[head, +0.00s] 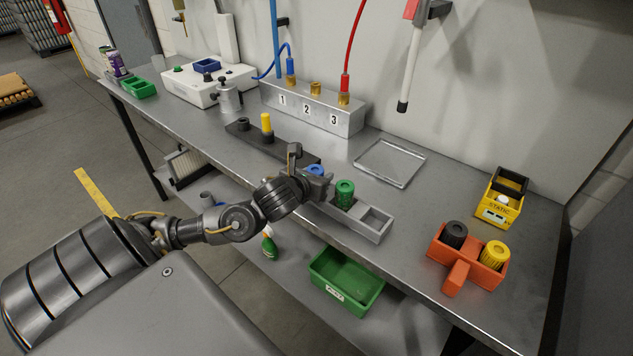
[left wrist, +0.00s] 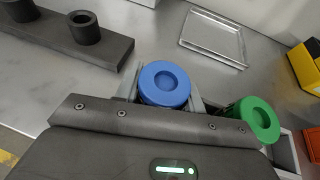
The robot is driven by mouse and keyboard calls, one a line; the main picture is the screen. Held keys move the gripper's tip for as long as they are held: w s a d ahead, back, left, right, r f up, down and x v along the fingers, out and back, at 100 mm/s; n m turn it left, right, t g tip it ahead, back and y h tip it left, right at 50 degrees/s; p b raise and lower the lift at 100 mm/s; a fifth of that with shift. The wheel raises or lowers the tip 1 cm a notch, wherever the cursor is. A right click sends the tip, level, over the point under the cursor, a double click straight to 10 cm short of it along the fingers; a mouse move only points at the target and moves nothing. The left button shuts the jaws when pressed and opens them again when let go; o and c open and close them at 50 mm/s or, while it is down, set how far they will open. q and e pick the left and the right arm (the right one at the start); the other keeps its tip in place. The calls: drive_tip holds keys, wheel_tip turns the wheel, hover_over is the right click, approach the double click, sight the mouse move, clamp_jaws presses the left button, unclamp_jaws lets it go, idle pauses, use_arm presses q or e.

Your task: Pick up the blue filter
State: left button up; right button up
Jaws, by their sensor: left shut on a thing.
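The blue filter (head: 315,170) is a short blue cylinder in the grey metal holder (head: 376,230), in the middle of the head view. It also shows in the left wrist view (left wrist: 164,84), upright with its round top and centre hollow facing the camera. My left gripper (head: 308,179) is at the blue filter and shut on it. A green filter (head: 344,193) stands in the holder just right of the blue one. My right gripper is not in view.
A dark rack (head: 283,147) with a yellow piece stands behind left. A numbered metal block (head: 313,110) is at the wall. A clear square tray (head: 390,163) lies behind right. An orange holder (head: 467,263) with black and yellow filters and a yellow STATIC box (head: 502,198) stand right.

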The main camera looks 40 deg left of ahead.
sight(318, 166)
use_arm(q)
drive_tip(key=shift+c, duration=0.6)
drive_tip(key=shift+r, duration=0.1)
drive_tip(key=shift+r, duration=0.55)
wheel_tip(318, 166, up, 3)
drive_tip(key=shift+f+p, duration=0.2)
drive_tip(key=shift+p, duration=0.45)
drive_tip(key=s+a+r+p, duration=0.3)
drive_tip(key=s+a+r, duration=0.6)
drive_tip(key=s, duration=0.1)
drive_tip(key=shift+a, duration=0.25)
drive_tip(key=shift+s+r, duration=0.1)
